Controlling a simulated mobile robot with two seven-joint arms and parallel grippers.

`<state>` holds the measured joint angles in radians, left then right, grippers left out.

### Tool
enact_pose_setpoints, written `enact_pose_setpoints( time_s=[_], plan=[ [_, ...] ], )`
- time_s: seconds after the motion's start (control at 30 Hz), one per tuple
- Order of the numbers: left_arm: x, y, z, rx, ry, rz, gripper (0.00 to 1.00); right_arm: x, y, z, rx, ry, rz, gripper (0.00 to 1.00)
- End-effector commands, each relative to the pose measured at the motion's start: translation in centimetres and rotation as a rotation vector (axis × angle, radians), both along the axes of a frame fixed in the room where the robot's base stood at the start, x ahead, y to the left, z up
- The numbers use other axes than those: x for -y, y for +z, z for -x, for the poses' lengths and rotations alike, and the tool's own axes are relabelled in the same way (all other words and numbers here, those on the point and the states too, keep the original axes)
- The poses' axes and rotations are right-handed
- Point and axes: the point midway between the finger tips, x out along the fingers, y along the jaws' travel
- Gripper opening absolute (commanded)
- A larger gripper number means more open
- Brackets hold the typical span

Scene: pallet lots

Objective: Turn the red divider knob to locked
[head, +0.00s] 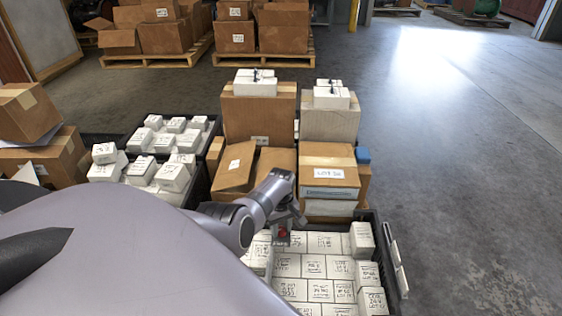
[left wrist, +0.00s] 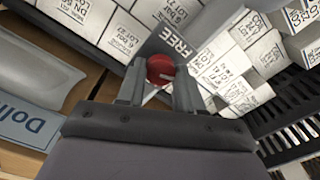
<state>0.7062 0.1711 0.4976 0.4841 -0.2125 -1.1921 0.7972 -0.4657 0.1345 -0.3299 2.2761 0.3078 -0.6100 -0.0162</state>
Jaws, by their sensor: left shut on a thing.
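The red divider knob (left wrist: 161,69) sits between the fingertips of my left gripper (left wrist: 160,84) in the left wrist view. The gripper is shut on it. A dark plate (left wrist: 172,42) beside the knob carries the word FREE. I cannot read a knob pointer clearly. My right gripper is not in view.
White labelled boxes (head: 313,267) fill the crate around the knob. Cardboard boxes (head: 330,172) stand close behind it. More white boxes (head: 172,177) sit in black crates at left. Clear floor (head: 480,200) lies to the right.

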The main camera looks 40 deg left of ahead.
Motion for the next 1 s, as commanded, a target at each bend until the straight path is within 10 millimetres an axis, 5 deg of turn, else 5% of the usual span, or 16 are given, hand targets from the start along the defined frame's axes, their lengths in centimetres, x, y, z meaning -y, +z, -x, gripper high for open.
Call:
enact_pose_setpoints(
  time_s=[1.0],
  plan=[
    [0.04, -0.08, 0.12, -0.004, -0.965, 0.002, 0.05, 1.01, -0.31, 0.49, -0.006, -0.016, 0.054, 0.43]
  ],
)
